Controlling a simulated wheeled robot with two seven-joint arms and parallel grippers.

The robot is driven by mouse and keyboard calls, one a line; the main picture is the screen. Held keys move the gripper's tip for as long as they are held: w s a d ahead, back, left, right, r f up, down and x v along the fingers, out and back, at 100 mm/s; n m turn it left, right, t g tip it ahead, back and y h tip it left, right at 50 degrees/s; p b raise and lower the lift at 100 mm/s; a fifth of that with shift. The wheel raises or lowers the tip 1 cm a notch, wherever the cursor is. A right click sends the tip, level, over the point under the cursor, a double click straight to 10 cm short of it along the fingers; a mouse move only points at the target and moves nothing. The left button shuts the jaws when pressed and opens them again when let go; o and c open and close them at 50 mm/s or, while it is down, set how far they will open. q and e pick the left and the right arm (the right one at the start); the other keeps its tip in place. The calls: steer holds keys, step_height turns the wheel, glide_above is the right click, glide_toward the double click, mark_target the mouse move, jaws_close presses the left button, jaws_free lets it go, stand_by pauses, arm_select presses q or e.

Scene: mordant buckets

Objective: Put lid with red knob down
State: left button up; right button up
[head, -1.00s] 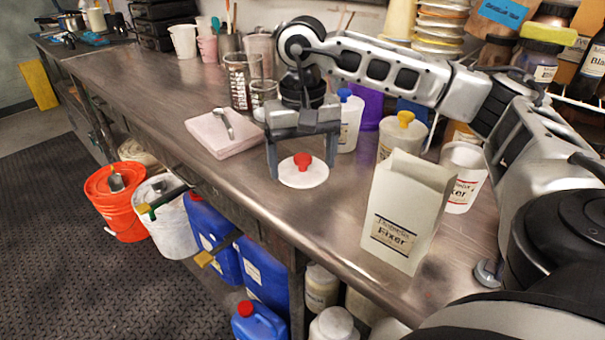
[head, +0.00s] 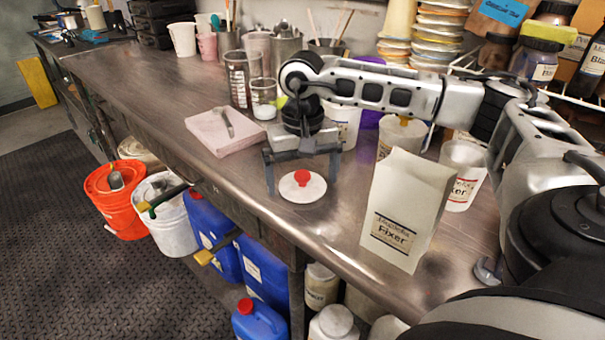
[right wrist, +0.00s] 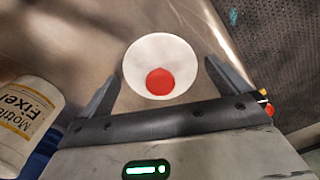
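The white round lid (head: 302,193) with a red knob (head: 302,177) is flat, knob up, and appears to rest on the metal bench near its front edge. In the right wrist view the lid (right wrist: 150,55) sits between my fingertips, with its red knob (right wrist: 160,81) toward the palm. My right gripper (head: 303,183) points down over the lid, one finger on each side. Its fingers (right wrist: 166,72) are wide apart, with narrow gaps between them and the rim. My left gripper is not in view.
A paper bag labelled Fixer (head: 405,215) stands right of the lid. A pink slab (head: 215,138) with a metal tool on it lies left. A yellow-knobbed container (head: 400,140) and beakers (head: 240,85) stand behind. Bare bench (head: 350,215) lies between lid and bag.

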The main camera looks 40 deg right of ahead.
mark_target(302, 173)
steer(key=shift+r, duration=0.65)
step_height(302, 173, up, 11)
stand_by(0.4)
